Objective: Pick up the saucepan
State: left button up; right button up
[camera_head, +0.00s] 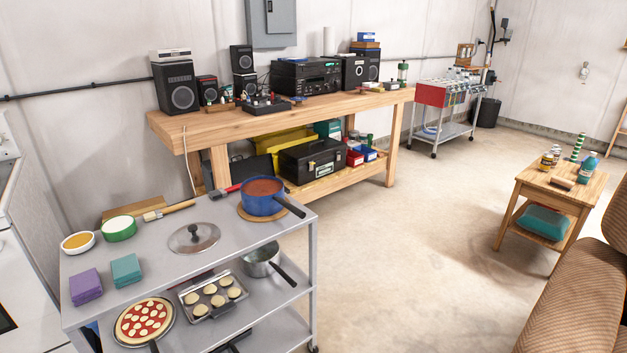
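A blue saucepan (262,203) with reddish-brown contents stands on a round wooden board (245,215) at the back right of the grey cart's top. A second, silver saucepan (260,265) with a dark handle sits on the cart's middle shelf, partly under the top. A metal lid (194,237) with a dark knob lies on the cart top, left of the blue saucepan. Neither of my grippers is in view.
The cart top (230,260) also holds bowls (119,228), a brush (169,210) and purple and teal cloths (86,286). A pizza (148,321) and a muffin tray (213,294) are below. A wooden workbench (230,125) stands behind. Open floor (400,270) lies right.

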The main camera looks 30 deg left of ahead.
aim_at(261, 195)
jog(key=u, duration=0.45)
jog(key=i, duration=1.35)
jog(key=u, duration=1)
